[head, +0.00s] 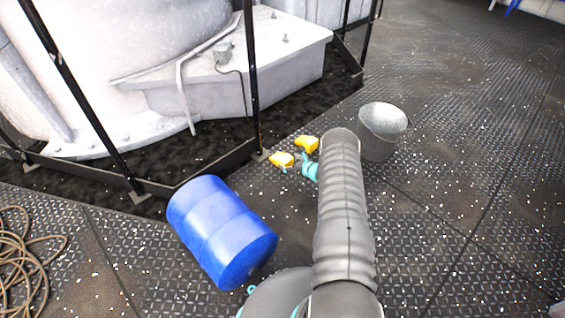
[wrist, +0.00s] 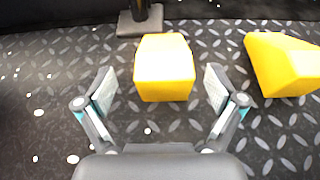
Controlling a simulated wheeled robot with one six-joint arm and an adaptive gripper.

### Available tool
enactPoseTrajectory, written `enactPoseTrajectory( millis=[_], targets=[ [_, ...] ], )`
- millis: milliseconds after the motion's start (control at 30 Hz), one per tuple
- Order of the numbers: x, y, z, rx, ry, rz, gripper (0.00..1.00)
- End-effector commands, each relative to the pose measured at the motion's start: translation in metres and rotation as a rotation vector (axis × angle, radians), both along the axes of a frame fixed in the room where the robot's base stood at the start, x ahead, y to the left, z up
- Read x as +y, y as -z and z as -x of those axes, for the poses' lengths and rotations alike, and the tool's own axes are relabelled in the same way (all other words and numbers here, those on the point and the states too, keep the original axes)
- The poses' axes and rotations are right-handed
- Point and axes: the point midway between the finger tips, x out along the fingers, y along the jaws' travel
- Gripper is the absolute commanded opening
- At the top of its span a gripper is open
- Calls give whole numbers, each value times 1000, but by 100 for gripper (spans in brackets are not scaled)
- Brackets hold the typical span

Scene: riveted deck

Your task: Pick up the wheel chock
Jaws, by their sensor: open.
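Two yellow wheel chocks lie on the deck. One chock (head: 281,160) is nearer the railing post; in the wrist view this chock (wrist: 165,68) is just ahead of my gripper, its near end about between the fingertips. The other chock (head: 307,144) lies apart from it, and in the wrist view this second chock (wrist: 282,65) is to the right, outside the right finger. My gripper (wrist: 160,90) is open and empty, with deck visible on both sides of the chock. In the head view my gripper (head: 295,164) is small and partly hidden by my arm.
A blue barrel (head: 221,230) lies on its side left of my arm. A metal bucket (head: 382,130) stands to the right. A black railing (head: 254,80) fronts white machinery (head: 230,75). Coiled rope (head: 28,262) lies far left. Deck at right is open.

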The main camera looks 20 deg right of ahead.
Motion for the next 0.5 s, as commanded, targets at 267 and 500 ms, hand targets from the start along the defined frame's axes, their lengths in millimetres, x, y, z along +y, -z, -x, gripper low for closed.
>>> enactPoseTrajectory(
  millis=[267, 500],
  targets=[
    [6, 10, -20, -1, -3, 2, 94],
    [13, 20, -45, -2, -3, 2, 94]
  ],
)
